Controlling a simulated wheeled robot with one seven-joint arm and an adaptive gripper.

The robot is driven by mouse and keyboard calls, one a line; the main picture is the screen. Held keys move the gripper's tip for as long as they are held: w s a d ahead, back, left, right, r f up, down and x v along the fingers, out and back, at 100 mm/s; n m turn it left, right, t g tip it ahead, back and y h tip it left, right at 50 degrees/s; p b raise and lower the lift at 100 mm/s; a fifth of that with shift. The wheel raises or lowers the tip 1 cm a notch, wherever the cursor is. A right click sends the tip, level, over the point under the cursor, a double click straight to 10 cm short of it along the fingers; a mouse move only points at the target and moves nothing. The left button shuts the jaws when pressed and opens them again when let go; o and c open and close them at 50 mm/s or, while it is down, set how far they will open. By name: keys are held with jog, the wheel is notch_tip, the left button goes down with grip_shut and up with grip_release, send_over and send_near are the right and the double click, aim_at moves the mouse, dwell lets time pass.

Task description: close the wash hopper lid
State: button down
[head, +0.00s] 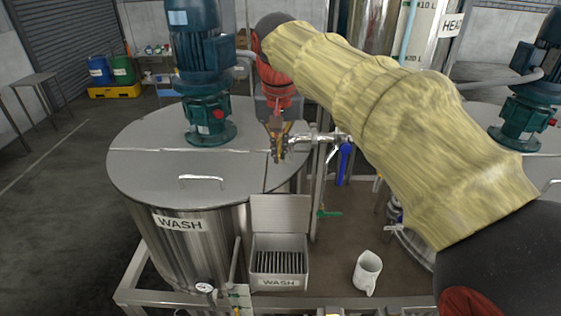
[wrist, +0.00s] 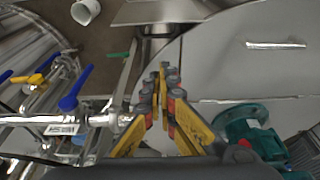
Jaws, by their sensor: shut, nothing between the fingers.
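The wash hopper (head: 279,282) is a pale metal box with a WASH label, standing at the front beside the wash tank. Its flat grey lid (head: 281,213) stands upright and open at the back edge, showing dark slats inside. In the wrist view, part of the hopper (wrist: 170,12) shows at the top edge, cut off. My gripper (head: 278,158) is behind and above the lid, apart from it, with its fingers pointing down. In the wrist view, my gripper's yellow fingers (wrist: 161,82) are closed with nothing between them.
The wash tank (head: 140,178) with a handle and a green motor (head: 207,110) is on the left. A steel pipe with a blue valve handle (head: 344,160) runs close to the right of my gripper.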

aim_at(280, 181)
jog(key=p+x, duration=0.1)
jog(key=x, duration=0.8)
jog(key=shift+f, duration=0.25)
jog(key=s, duration=0.2)
jog(key=s+p, duration=0.1)
jog(key=s, duration=0.1)
jog(key=shift+r, duration=0.25)
jog(key=shift+w+a+f, duration=0.1)
jog(key=shift+f, duration=0.05)
jog(key=shift+b, duration=0.35)
